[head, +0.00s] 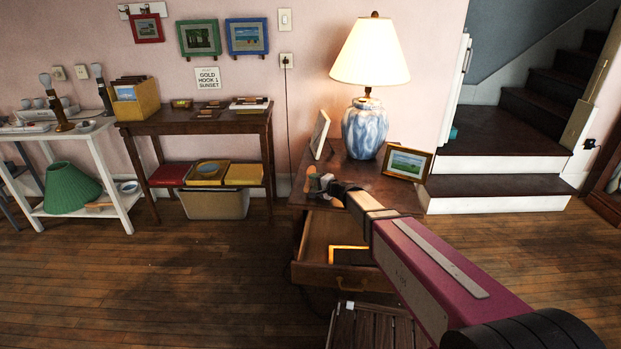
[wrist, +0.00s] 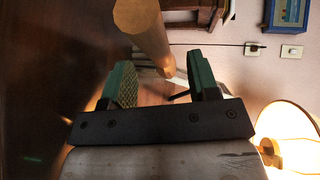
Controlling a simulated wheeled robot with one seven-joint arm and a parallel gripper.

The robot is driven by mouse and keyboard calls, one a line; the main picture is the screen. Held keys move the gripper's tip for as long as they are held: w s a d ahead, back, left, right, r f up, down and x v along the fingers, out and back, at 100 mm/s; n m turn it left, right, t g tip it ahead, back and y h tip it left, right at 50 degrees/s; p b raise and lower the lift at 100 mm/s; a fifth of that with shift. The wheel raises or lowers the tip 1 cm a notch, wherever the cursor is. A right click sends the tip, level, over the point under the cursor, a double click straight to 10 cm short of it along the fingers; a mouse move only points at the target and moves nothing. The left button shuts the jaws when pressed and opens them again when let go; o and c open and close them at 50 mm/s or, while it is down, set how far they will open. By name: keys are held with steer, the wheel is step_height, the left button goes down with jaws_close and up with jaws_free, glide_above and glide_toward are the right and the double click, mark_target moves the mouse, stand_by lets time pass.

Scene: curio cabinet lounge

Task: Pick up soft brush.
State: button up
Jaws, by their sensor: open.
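My gripper (head: 322,184) is open above the left part of the brown side table (head: 350,172), with its drawer (head: 345,266) pulled out below. In the wrist view its two green fingers (wrist: 160,88) stand apart. A tan, rounded, handle-like piece (wrist: 142,28), which looks like part of the soft brush, reaches in from the top edge toward the gap between the fingers. I see no clear contact. In the head view, orange-tan bits (head: 311,170) show beside the fingers; the fingers hide much of them, and I cannot make out bristles.
A lit lamp with a blue-white base (head: 366,128), a standing white-edged frame (head: 320,134) and a gold picture frame (head: 407,163) are close by on the table. A dark console table (head: 190,124) stands left. The floor in front of it is clear.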

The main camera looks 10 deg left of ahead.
mark_target(308, 181)
steer(key=x, duration=0.4)
steer(key=shift+s, duration=0.15)
jaws_close()
steer(key=shift+s, duration=0.1)
steer(key=shift+r, duration=0.15)
step_height(308, 181, up, 4)
steer(key=shift+r, duration=0.1)
steer(key=s+a+r, duration=0.6)
steer(key=s+a, duration=0.2)
steer(key=shift+s+r, duration=0.2)
steer(key=shift+r, duration=0.05)
